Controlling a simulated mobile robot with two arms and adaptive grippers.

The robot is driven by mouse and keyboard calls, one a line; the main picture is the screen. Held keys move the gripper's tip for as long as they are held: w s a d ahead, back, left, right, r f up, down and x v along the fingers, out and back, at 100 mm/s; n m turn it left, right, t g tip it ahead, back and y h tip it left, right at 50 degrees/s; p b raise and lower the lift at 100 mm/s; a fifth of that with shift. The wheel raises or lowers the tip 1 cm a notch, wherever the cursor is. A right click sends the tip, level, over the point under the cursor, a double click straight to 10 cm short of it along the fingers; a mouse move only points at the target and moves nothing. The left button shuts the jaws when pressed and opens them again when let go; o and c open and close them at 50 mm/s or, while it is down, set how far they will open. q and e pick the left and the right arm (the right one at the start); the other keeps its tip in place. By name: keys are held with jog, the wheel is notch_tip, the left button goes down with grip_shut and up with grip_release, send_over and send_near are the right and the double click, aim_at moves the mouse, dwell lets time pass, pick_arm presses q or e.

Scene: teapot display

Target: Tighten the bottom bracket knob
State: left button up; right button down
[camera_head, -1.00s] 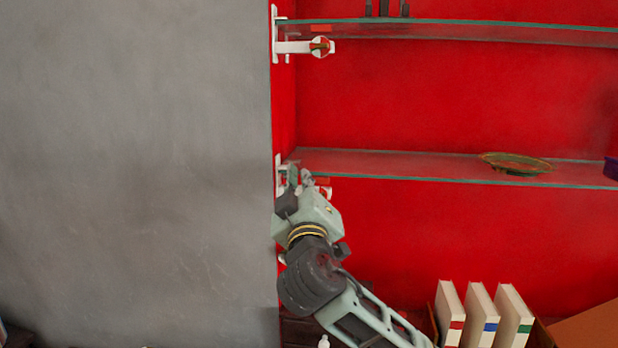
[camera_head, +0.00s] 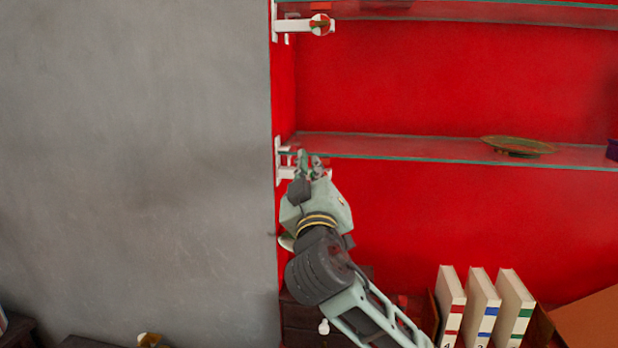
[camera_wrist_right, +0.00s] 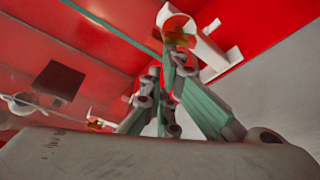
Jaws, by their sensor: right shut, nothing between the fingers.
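The bottom bracket (camera_head: 284,172) is white and holds the left end of the lower glass shelf. My right gripper (camera_head: 309,160) is in front of it, hiding much of its arm; its knob is not clearly visible in the head view. My right gripper's fingers (camera_wrist_right: 166,75) point up and are shut with nothing held. In the right wrist view a white bracket (camera_wrist_right: 208,50) with a round knob (camera_wrist_right: 180,30) bearing an orange-brown cross is close to the fingertips; I cannot tell whether they touch, or which bracket it is. My left gripper is out of view.
The upper bracket (camera_head: 296,26) with its round knob (camera_head: 320,24) is above. The lower glass shelf (camera_head: 420,149) carries a green-brown dish (camera_head: 517,146). Several white books (camera_head: 482,308) stand at lower right. A grey wall (camera_head: 130,150) fills the left side.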

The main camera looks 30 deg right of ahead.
jog(key=shift+s+d+f+m+g+h+b, duration=0.2)
jog(key=shift+m+h+b, duration=0.3)
jog(key=shift+m+b, duration=0.75)
jog(key=shift+s+d+f+m+g+h+b, duration=0.2)
jog(key=shift+m+h+b, duration=0.3)
jog(key=shift+m+b, duration=0.75)
jog(key=shift+d+f+m+g+h+b, duration=0.25)
jog(key=shift+m+h+b, duration=0.25)
jog(key=shift+m+b, duration=0.75)
jog(key=shift+r, duration=0.15)
jog(key=shift+r, duration=0.1)
